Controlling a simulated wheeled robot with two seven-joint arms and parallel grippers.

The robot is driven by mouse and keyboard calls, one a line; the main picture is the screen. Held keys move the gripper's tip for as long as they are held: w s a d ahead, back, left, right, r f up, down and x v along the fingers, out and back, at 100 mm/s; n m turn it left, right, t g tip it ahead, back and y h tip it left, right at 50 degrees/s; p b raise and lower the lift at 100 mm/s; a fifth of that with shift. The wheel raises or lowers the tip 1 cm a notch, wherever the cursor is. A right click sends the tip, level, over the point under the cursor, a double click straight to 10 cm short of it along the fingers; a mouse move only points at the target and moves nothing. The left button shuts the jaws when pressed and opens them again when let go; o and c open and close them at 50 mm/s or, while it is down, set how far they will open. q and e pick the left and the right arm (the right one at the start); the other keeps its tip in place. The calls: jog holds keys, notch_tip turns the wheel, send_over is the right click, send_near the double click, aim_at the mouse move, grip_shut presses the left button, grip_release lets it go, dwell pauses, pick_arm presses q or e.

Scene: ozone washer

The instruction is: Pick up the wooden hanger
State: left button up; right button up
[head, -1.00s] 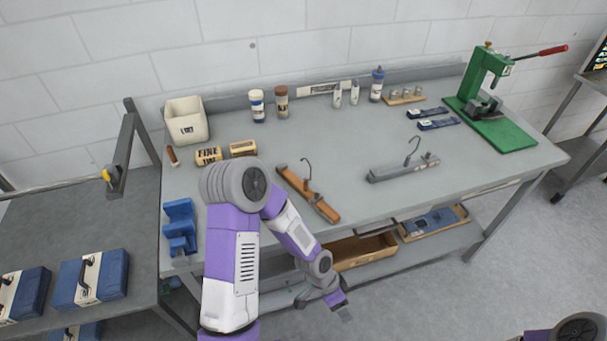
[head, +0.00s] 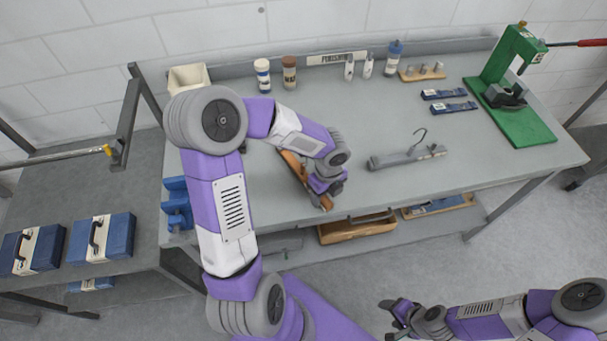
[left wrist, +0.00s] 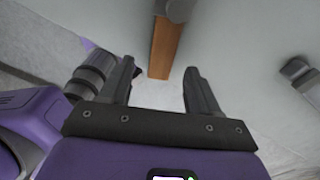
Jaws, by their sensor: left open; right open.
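The wooden hanger (head: 292,163) lies on the grey workbench near its front edge, partly hidden by my left forearm and wrist. My left gripper (head: 326,187) is over its front end in the head view; its fingers are hard to make out there. In the left wrist view the left gripper (left wrist: 160,70) is open and empty. One brown arm of the hanger (left wrist: 165,45) shows beyond and between the fingertips, with a grey rounded part at the top. I cannot tell the height gap. My right gripper (head: 393,309) is low in front of the bench, away from the hanger.
A grey hanger (head: 408,157) lies to the right on the bench. A blue holder (head: 177,205) is at the left front. A wooden tray (head: 357,228) is below.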

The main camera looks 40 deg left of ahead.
pick_arm(q)
jog(key=shift+w+d+f, duration=0.1)
jog(key=shift+d+f, duration=0.05)
jog(key=shift+f, duration=1.2)
jog(key=shift+c, duration=0.7)
grip_shut()
